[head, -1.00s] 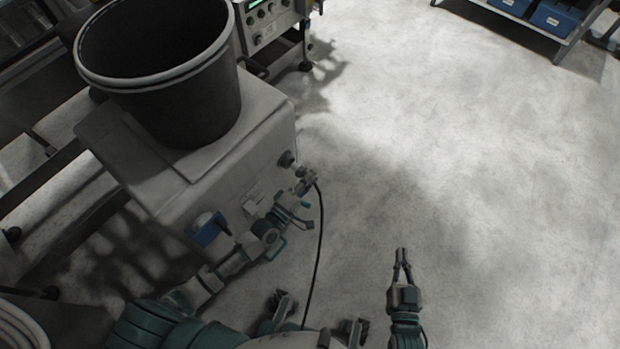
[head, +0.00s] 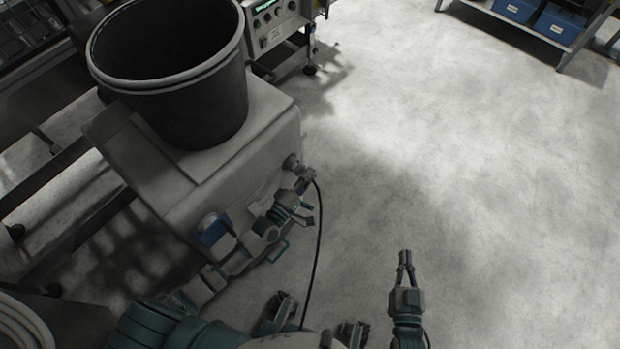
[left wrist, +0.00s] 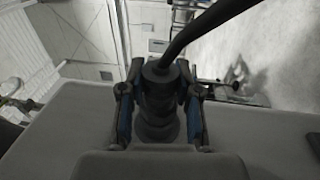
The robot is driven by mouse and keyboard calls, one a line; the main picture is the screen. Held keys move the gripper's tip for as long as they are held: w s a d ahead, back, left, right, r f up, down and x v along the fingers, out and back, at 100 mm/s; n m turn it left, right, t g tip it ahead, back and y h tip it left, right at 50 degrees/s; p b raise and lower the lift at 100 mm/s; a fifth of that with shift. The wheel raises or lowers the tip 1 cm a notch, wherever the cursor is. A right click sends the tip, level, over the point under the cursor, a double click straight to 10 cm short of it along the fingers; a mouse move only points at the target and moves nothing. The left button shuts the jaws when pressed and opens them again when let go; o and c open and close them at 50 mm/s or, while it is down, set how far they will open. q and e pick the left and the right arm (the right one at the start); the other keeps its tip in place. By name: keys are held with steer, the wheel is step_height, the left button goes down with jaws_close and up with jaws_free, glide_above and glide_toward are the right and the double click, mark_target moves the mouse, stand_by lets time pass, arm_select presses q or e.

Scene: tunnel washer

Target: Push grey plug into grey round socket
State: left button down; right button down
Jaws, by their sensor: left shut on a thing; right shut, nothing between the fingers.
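The grey plug (head: 305,175) is held by my left gripper (head: 300,188) beside the side face of the grey machine box. In the left wrist view the plug (left wrist: 160,75) sits between the two blue-padded fingers, with a thick black cable leaving its back. The grey round socket (head: 290,162) sticks out of that face near the upper corner. The plug's front is at the socket, lined up or nearly so; I cannot tell how deep it sits. My right gripper (head: 405,256) is shut and empty, over bare floor to the right.
A large black bucket (head: 195,105) stands on the machine box (head: 265,120). A blue-fronted fitting (head: 213,230) is on the side face left of my left arm. The cable (head: 318,240) hangs down to the floor. Open floor (head: 480,190) lies to the right.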

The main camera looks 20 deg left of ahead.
arm_select(q)
steer(key=shift+d, duration=0.15)
steer(key=shift+d, duration=0.3)
steer(key=shift+a, duration=0.25)
steer(key=shift+w+a, duration=0.15)
steer(key=shift+a, duration=0.15)
stand_by(0.5)
stand_by(0.4)
steer(key=c, duration=0.7)
jaws_free()
